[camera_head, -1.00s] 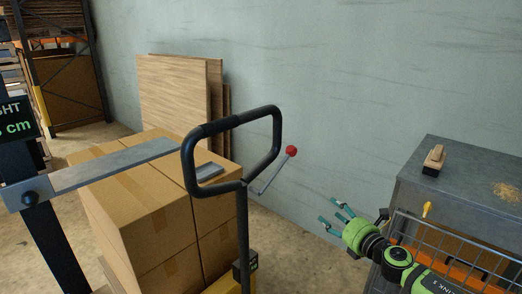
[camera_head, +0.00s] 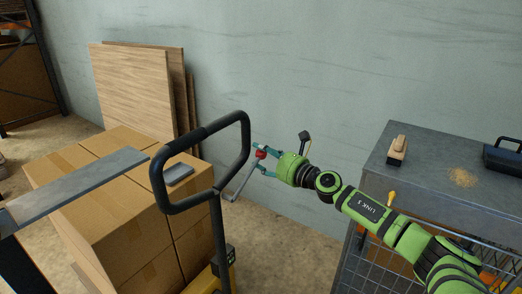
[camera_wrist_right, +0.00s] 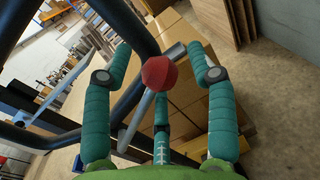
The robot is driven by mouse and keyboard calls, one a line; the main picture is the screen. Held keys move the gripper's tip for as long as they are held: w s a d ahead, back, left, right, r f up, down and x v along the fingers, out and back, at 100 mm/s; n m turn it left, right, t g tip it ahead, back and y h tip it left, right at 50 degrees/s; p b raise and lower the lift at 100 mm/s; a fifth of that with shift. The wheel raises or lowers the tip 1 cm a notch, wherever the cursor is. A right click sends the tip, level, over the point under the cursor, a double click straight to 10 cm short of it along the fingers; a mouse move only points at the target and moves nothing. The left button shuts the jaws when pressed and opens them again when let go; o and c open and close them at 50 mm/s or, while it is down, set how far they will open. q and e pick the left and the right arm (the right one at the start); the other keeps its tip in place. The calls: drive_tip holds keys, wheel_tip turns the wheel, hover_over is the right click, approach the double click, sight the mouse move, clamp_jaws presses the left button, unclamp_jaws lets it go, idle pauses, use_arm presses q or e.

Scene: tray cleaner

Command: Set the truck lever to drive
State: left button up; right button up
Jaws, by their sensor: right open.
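The truck lever is a thin grey rod (camera_head: 240,184) with a red knob (camera_head: 261,154), beside the black loop handle (camera_head: 158,177) of the pallet truck. My right gripper (camera_head: 264,159) is at the knob, reaching in from the right. In the right wrist view the red knob (camera_wrist_right: 158,73) sits between the spread teal fingers of my right gripper (camera_wrist_right: 165,75), with the grey rod running down to the left. The fingers are open around the knob; I cannot tell whether any touches it. My left gripper is not in view.
Stacked cardboard boxes (camera_head: 95,210) stand behind and left of the handle. A grey metal bar (camera_head: 80,184) crosses above them. Wooden panels (camera_head: 135,90) lean on the wall. A grey bench (camera_head: 450,204) with a brush (camera_head: 397,150) stands at the right.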

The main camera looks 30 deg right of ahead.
drive_tip(key=shift+w+a, duration=0.2)
drive_tip(key=shift+w, duration=0.35)
drive_tip(key=c, duration=1.1)
clamp_jaws()
drive_tip(key=shift+r, duration=0.1)
drive_tip(key=shift+d, duration=0.1)
